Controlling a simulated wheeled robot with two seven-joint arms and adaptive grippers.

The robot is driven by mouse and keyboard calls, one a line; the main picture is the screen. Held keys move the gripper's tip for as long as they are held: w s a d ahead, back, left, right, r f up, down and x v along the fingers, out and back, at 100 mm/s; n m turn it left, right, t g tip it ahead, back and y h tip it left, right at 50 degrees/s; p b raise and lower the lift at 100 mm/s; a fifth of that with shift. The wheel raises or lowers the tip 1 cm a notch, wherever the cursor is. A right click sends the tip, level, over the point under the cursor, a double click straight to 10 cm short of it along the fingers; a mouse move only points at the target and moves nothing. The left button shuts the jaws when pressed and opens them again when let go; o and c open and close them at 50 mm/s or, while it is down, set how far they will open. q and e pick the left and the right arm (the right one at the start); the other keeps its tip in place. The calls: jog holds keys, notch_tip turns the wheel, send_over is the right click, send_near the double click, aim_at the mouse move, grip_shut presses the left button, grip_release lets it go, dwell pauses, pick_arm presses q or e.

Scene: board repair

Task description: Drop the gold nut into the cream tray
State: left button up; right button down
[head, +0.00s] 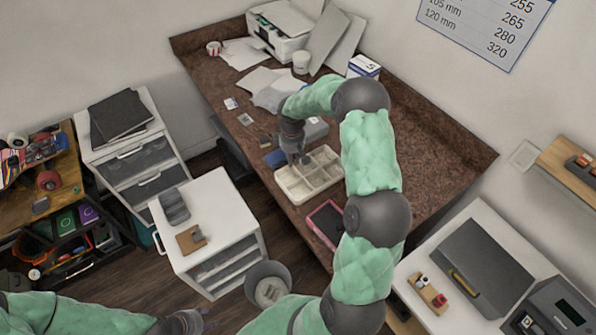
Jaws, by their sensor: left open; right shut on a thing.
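The cream tray (283,187) lies on the brown counter and is split into several compartments. My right gripper (297,160) points down over the tray's far left part. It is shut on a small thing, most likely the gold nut. The thing itself is hidden at the fingertips, and I see no gold nut elsewhere. I cannot tell how high the fingertips are above the tray. My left gripper (205,321) is open and empty at the bottom of the view, low and away from the counter.
A pink-edged device (325,222) lies near the tray's front. A grey box (316,130) and a blue item (276,157) lie close behind and beside the tray. A printer (281,27) and papers are at the back. A white drawer cabinet (222,222) stands left.

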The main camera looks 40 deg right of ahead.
jog(key=b, duration=0.3)
send_over(293, 180)
jog(key=shift+d+f, duration=0.1)
jog(key=shift+f, duration=2.9)
jog(key=c, duration=1.1)
grip_release()
jog(key=shift+r, duration=0.1)
notch_tip(293, 180, up, 12)
jog(key=shift+f, duration=0.1)
